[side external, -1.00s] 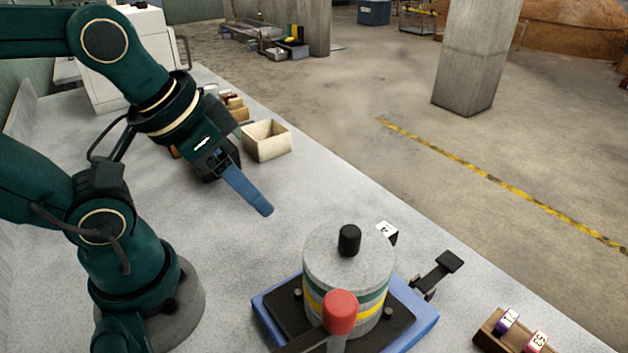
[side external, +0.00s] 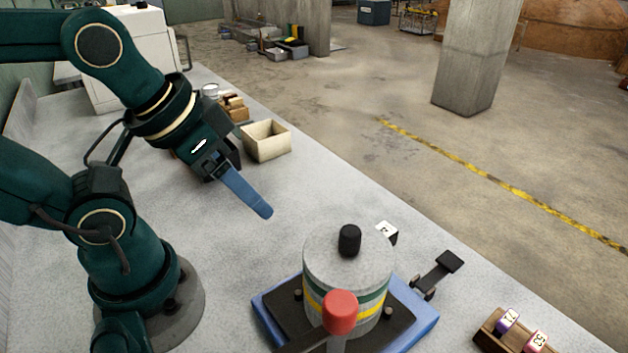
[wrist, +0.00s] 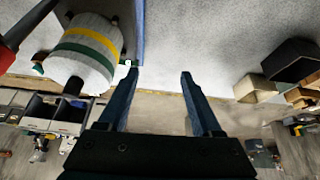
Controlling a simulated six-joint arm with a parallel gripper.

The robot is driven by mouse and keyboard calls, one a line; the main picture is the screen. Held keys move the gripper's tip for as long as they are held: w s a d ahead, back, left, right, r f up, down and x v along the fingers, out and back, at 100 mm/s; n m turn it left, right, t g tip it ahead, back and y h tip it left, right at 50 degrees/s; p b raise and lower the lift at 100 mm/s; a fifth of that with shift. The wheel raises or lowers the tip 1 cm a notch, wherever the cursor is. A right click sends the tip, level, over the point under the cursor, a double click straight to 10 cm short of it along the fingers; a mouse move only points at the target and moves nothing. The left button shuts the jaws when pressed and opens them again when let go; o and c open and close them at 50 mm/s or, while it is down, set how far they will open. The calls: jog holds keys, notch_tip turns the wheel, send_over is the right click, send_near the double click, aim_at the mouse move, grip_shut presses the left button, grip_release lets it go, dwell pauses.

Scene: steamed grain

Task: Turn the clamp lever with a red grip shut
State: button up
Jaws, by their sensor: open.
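The clamp lever's red grip (side external: 340,312) stands at the front of a grey round canister (side external: 348,262) with green and yellow bands and a black knob on top. The lever's dark arm (side external: 312,342) runs toward the lower left, partly cut off by the frame. The canister sits on a blue and black base plate (side external: 418,318). My gripper (side external: 266,212) is open and empty, above the bench behind and left of the canister. In the wrist view its two blue fingers (wrist: 160,75) are apart, with the canister (wrist: 90,45) left of them and part of the red lever (wrist: 6,55) at the left edge.
A second, black-ended lever (side external: 437,274) is right of the base. A wooden rack (side external: 490,335) with small labelled pieces is at lower right. A cream open box (side external: 266,141) stands behind my gripper. The bench between box and canister is clear.

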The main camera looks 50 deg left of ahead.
jog(key=d+r+n+g+h, duration=0.2)
jog(key=d+r+n, duration=0.1)
jog(key=d+n, duration=0.1)
jog(key=n+g+h, duration=0.4)
jog(key=g, duration=0.3)
send_near(341, 301)
notch_tip(341, 301, down, 2)
jog(key=s, duration=0.2)
jog(key=d+f+g, duration=0.1)
jog(key=w+d+f+g, duration=0.1)
jog(key=shift+w+d+f+n+g, duration=0.25)
jog(key=shift+w+f+n+g, duration=0.05)
jog(key=shift+f+g, duration=0.1)
jog(key=shift+x, duration=2.55)
jog(key=shift+r, duration=0.1)
grip_shut()
